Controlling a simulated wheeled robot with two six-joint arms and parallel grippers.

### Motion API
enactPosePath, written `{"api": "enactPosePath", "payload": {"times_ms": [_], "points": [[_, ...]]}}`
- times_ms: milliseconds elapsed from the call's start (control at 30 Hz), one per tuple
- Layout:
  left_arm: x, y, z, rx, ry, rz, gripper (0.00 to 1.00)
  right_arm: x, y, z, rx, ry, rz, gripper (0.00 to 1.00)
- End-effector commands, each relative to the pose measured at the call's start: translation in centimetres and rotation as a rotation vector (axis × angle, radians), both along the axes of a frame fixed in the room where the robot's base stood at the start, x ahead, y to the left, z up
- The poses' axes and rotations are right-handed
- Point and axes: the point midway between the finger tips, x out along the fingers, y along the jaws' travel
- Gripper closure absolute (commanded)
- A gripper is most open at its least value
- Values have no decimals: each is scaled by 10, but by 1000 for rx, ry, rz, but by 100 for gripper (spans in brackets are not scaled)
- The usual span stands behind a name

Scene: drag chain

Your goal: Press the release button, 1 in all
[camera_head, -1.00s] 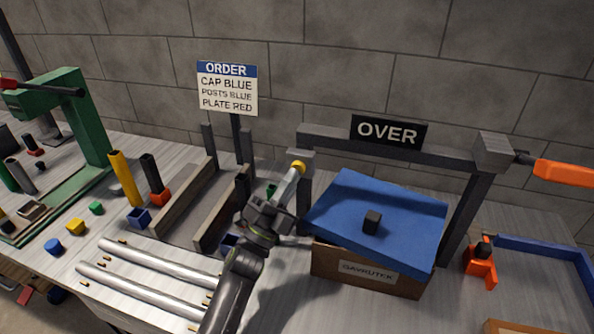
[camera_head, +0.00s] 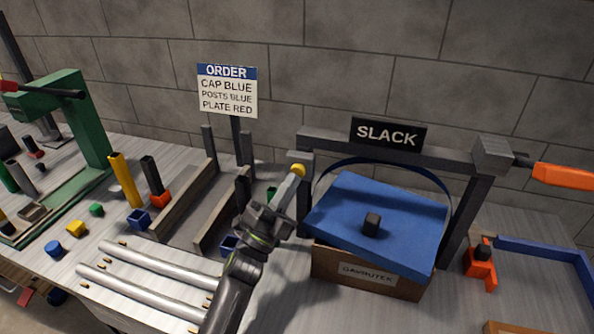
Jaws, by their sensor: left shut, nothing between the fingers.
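The yellow round release button (camera_head: 298,170) sits at the upper end of the left post of a dark grey frame (camera_head: 345,141). My left gripper (camera_head: 291,184) is shut and empty, its tips right at the button from below left. I cannot tell whether they touch or press it. A sign on the frame (camera_head: 387,134) reads SLACK. Under the frame, a tilted blue slab (camera_head: 345,208) with a small dark block (camera_head: 371,224) lies on a brown box (camera_head: 330,264). A loose dark blue band (camera_head: 432,176) arches above the slab. My right gripper is not in view.
An orange handle (camera_head: 566,176) sticks out at the frame's right. An order sign (camera_head: 228,90) and wooden rails (camera_head: 187,203) stand left of my arm. Silver rods (camera_head: 160,262) lie in front. A green press (camera_head: 85,120), small coloured parts and an orange fixture (camera_head: 481,268) stand further out.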

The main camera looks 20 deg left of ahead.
Motion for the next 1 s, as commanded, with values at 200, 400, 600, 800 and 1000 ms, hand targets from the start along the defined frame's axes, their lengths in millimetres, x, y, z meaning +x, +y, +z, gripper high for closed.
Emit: {"api": "enactPosePath", "payload": {"times_ms": [200, 400, 600, 800, 1000], "points": [[-6, 0, 0, -1, 2, 0, 100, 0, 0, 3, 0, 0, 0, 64], [-6, 0, 0, -1, 1, 0, 100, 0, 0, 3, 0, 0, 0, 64], [-20, 1, 2, -2, 2, 0, 100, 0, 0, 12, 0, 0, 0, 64], [-40, 2, 1, -2, 3, 1, 100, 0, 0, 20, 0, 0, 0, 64], [-55, 2, 1, 0, 0, 1, 100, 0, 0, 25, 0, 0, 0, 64]]}}
